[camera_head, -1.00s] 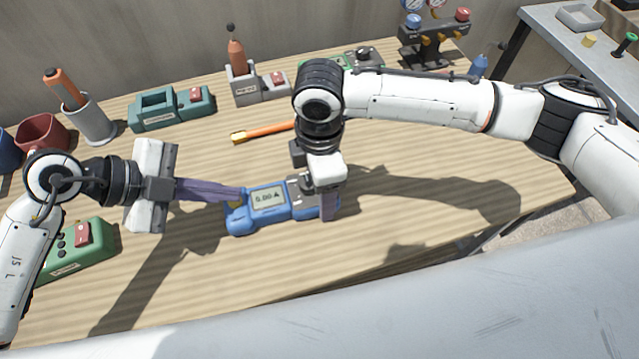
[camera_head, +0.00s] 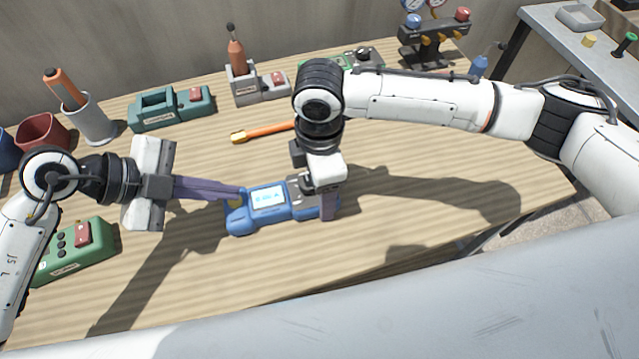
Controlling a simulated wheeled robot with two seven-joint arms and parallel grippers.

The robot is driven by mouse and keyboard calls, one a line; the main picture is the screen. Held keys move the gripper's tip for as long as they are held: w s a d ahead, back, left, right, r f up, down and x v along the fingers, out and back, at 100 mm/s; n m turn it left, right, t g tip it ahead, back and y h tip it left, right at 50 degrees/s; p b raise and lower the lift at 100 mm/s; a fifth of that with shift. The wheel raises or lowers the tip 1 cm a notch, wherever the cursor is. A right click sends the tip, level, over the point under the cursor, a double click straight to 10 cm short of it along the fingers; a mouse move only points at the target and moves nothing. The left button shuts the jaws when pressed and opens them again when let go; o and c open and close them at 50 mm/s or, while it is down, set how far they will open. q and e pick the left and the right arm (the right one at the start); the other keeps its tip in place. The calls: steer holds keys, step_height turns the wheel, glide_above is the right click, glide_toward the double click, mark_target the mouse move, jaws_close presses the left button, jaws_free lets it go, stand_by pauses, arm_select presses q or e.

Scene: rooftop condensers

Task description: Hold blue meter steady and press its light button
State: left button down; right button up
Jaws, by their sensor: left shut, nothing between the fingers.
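The blue meter (camera_head: 278,214) lies flat on the wooden table, its screen (camera_head: 268,197) lit pale blue-white with blue digits. My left gripper (camera_head: 238,193) is shut and empty; its purple fingertips reach the meter's left end, at the yellow button (camera_head: 235,203), which they partly cover. My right gripper (camera_head: 327,203) comes down over the meter's right end. One purple finger shows against the meter's near side; the other finger is hidden by the hand.
A green meter (camera_head: 75,250) lies at the left, under my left arm. A teal meter (camera_head: 170,109), a grey holder (camera_head: 243,88) with an orange-handled tool, a cup (camera_head: 92,125) and an orange tool (camera_head: 262,132) lie behind. The table's right part is clear.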

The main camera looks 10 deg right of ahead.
steer(key=o, duration=1.8)
step_height(320, 180, up, 7)
steer(key=p, duration=0.6)
steer(key=shift+f, duration=0.15)
steer(key=shift+r, duration=0.3)
arm_select(q)
step_height(320, 180, up, 12)
steer(key=shift+f, duration=0.25)
arm_select(e)
steer(key=shift+r, duration=0.9)
